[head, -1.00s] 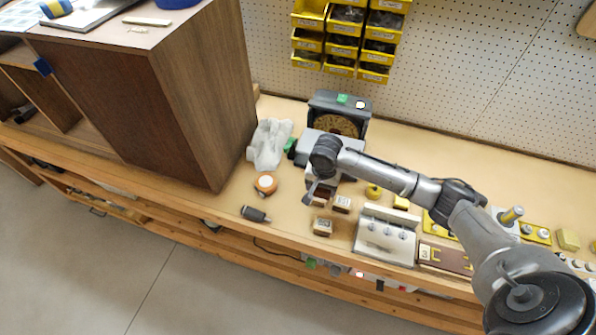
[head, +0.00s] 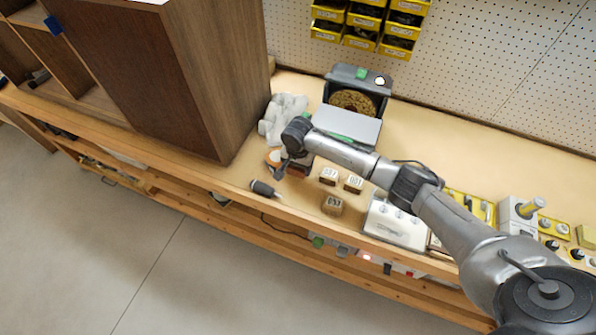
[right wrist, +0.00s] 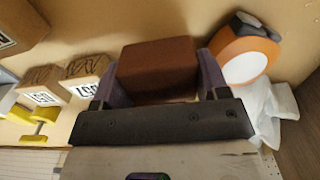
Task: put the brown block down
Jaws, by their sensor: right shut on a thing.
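My right gripper (right wrist: 160,72) is shut on the brown block (right wrist: 157,66), which sits between its two purple-grey fingers in the right wrist view. In the head view the right gripper (head: 291,164) is over the left part of the bench top, beside the orange and white round tool (head: 272,156). A reddish-brown bit of the block shows just right of it, mostly hidden by the wrist. I cannot tell whether the block touches the bench. My left gripper is not in view.
Several numbered wooden blocks (head: 332,205) stand to the right of the gripper. A pale lumpy object (head: 284,117) and a large brown cabinet (head: 205,85) are behind and left.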

